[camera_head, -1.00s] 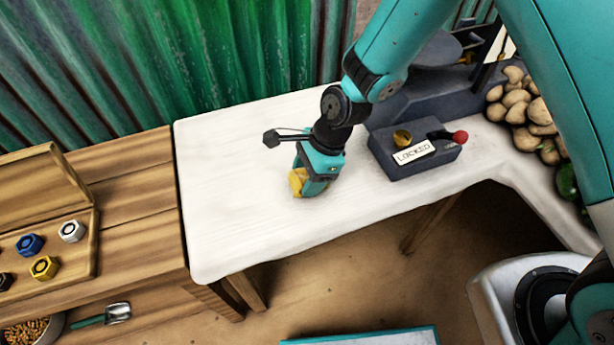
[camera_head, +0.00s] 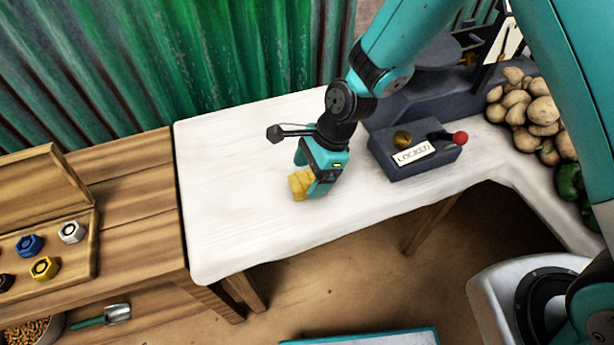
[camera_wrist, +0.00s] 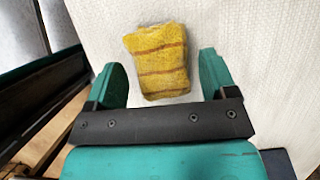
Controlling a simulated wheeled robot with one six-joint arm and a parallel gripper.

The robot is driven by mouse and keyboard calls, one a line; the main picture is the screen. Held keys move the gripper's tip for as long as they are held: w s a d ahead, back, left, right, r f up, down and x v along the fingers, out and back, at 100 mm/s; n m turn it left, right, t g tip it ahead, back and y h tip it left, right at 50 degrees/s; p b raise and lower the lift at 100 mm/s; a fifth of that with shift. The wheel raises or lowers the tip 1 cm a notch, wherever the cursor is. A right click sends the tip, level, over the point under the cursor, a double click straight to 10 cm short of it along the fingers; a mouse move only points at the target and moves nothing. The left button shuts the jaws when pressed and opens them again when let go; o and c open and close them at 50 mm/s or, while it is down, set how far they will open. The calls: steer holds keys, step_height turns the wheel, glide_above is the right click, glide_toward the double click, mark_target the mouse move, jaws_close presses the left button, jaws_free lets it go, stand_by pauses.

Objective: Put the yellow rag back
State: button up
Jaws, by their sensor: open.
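The yellow rag (camera_head: 301,185) lies on the white-topped counter (camera_head: 235,215), left of the grey balance. In the wrist view the rag (camera_wrist: 158,60) is a folded yellow cloth with brown stripes, lying flat on the white surface. My gripper (camera_head: 308,182) is just beside the rag, low over the counter. In the wrist view my gripper (camera_wrist: 163,75) is open, with one teal finger on each side of the rag's near part and gaps between fingers and cloth. The rag's place to go back to cannot be told from these views.
A grey balance base (camera_head: 415,155) with a LOCKED label and a red-knobbed lever (camera_head: 459,138) stands right of my gripper. Potatoes (camera_head: 530,110) lie farther right. A wooden tray (camera_head: 65,262) with coloured hex weights is at left. The counter's left part is clear.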

steer(key=v, duration=1)
steer(key=s+d+r+n, duration=0.3)
steer(key=s+r+n, duration=0.5)
steer(key=n, duration=0.3)
steer(key=s+d+r+n+t, duration=0.1)
steer(key=s+d+r+n, duration=0.3)
steer(key=s+r+n, duration=0.5)
steer(key=shift+s+d+n, duration=0.2)
steer(key=shift+s+n, duration=0.05)
steer(key=shift+n, duration=0.75)
steer(key=shift+c, duration=0.2)
